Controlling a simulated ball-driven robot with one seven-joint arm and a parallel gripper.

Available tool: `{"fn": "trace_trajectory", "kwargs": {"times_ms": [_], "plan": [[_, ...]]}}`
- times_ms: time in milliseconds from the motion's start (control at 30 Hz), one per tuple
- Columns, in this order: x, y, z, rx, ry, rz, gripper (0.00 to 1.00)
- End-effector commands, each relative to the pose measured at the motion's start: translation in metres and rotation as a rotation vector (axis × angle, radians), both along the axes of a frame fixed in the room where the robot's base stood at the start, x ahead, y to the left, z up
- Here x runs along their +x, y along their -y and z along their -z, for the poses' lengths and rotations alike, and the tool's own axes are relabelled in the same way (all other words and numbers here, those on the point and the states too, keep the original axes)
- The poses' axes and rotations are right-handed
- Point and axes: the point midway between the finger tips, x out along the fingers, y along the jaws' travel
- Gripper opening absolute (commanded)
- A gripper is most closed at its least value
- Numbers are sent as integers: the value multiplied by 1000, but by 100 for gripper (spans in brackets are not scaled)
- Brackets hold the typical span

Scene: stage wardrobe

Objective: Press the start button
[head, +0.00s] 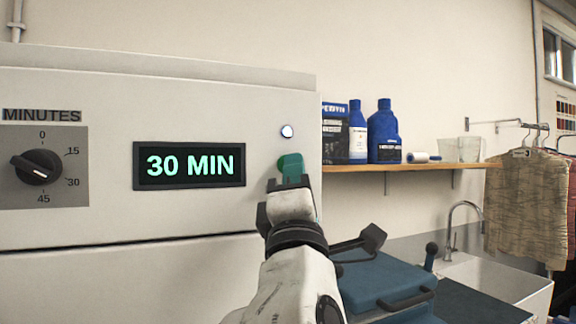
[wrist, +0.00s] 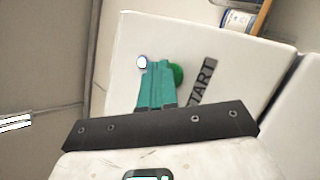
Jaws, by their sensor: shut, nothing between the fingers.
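A pale machine front (head: 100,105) fills the left of the head view. Its display (head: 190,166) reads 30 MIN in lit green. In the wrist view a round green start button (wrist: 178,75) shows partly behind my gripper (wrist: 157,68), beside a label (wrist: 203,80) whose end reads TART. My gripper's teal fingers (head: 290,168) are shut and empty, in front of the panel at the button. They cover most of the button in the head view. I cannot tell whether the tips touch it. A small round light (head: 287,131) above glows white; it also shows in the wrist view (wrist: 142,62).
A MINUTES dial (head: 37,167) is left of the display. A wooden shelf (head: 430,166) with blue bottles (head: 384,135) stands right of the machine. A sink (head: 505,280) and hanging clothes (head: 525,200) are at the right. A blue lidded thing (head: 375,275) lies below right of my arm.

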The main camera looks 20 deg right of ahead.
Motion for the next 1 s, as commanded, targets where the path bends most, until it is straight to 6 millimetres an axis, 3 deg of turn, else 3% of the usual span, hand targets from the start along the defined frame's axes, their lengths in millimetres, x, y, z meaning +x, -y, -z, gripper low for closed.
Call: {"fn": "trace_trajectory", "kwargs": {"times_ms": [1000], "plan": [[-21,0,0,0,-1,-1,0]]}}
